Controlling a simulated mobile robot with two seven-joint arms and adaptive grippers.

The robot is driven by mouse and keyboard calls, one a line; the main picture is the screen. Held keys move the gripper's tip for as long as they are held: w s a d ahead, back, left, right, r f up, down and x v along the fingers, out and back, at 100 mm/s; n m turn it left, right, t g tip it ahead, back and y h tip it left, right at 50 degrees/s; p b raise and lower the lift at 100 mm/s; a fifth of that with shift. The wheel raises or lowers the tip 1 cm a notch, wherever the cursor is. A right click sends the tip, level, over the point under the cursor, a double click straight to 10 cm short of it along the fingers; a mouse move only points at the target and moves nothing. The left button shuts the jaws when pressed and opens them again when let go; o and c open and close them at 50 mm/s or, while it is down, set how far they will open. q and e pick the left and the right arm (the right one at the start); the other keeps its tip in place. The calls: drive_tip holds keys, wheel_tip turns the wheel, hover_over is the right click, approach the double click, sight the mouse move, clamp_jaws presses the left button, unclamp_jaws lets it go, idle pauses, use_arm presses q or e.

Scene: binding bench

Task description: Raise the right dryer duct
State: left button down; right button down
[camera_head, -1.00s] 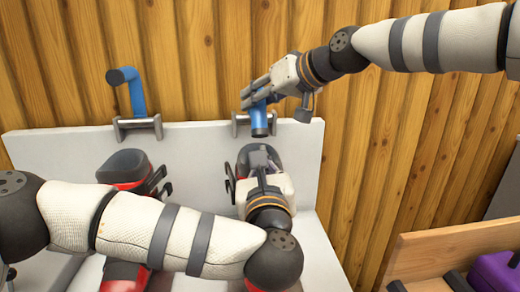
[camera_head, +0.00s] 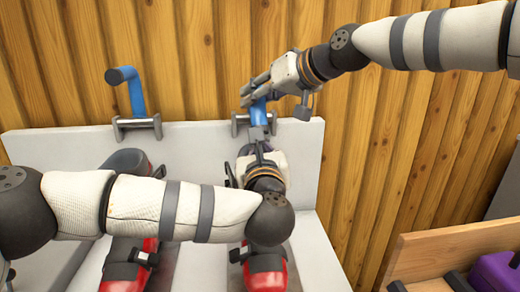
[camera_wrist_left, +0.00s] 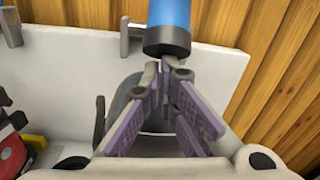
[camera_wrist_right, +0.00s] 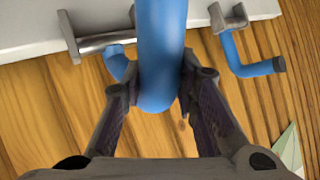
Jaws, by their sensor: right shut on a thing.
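The right dryer duct (camera_head: 259,112) is a blue tube with a dark end cap, at a grey bracket (camera_head: 238,124) on the white panel's top edge. My right gripper (camera_head: 254,95) is shut on the duct's upper part, which partly hides it; the right wrist view shows the blue tube (camera_wrist_right: 161,45) between the fingers. My left gripper (camera_head: 258,134) is just below the duct's lower end. In the left wrist view, its fingertips (camera_wrist_left: 163,68) are closed together close to the dark cap (camera_wrist_left: 167,40); I cannot tell whether they touch it.
The left dryer duct (camera_head: 132,90) stands bent upright on its own bracket (camera_head: 137,127). Two red and dark boots, left (camera_head: 130,262) and right (camera_head: 265,272), stand below, partly behind my left arm. A plank wall (camera_head: 220,60) is close behind. A wooden box (camera_head: 430,245) stands lower right.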

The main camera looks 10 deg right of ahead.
drive_tip(key=c, duration=1.2)
unclamp_jaws()
drive_tip(key=shift+s+f, duration=0.1)
drive_tip(key=shift+f, duration=0.1)
drive_tip(key=shift+c, duration=0.2)
use_arm(q)
drive_tip(key=shift+s+r, duration=0.15)
drive_tip(key=shift+r, duration=0.4)
use_arm(e)
drive_tip(key=shift+s+r, duration=0.1)
use_arm(q)
drive_tip(key=shift+f, duration=0.1)
